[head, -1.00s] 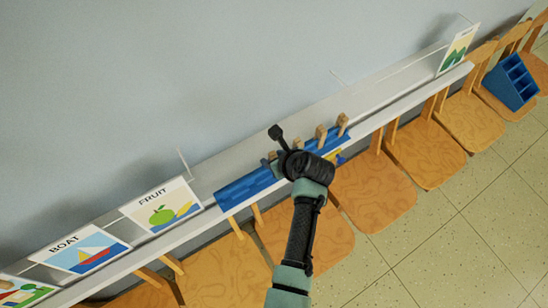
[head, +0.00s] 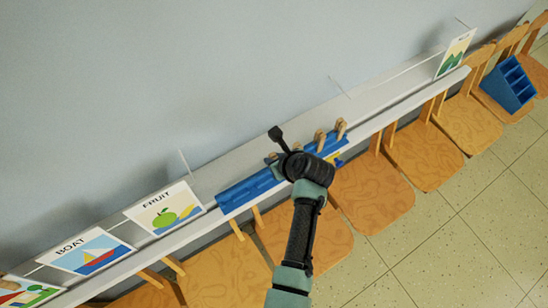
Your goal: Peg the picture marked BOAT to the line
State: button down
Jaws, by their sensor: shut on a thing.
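The picture marked BOAT (head: 86,251) is a white card with a red and blue sailboat. It leans on the white ledge along the wall at lower left, left of the FRUIT picture (head: 165,210). My gripper (head: 275,158) is above the blue peg rack (head: 245,191), well right of the BOAT picture. It is shut on a wooden peg, mostly hidden behind my wrist. Two other wooden pegs (head: 320,139) stand upright at the rack's right end. The line itself is too thin to trace clearly; slim posts (head: 184,165) rise from the ledge.
Another picture (head: 20,292) is cut off at lower left, and one with green hills (head: 455,54) stands at the far right. Wooden chairs (head: 372,200) line the ledge's front edge. A blue divided box (head: 510,82) sits on a chair. The tiled floor at right is clear.

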jog(key=shift+r+p, duration=2.3)
jog(key=shift+p, duration=0.2)
jog(key=shift+s+d+r+p, duration=0.25)
jog(key=shift+s+d+p, duration=0.45)
jog(key=shift+s+p, duration=0.35)
jog(key=shift+s+d+r+p, duration=0.2)
jog(key=shift+s+d+p, duration=0.5)
jog(key=shift+s+p, duration=0.25)
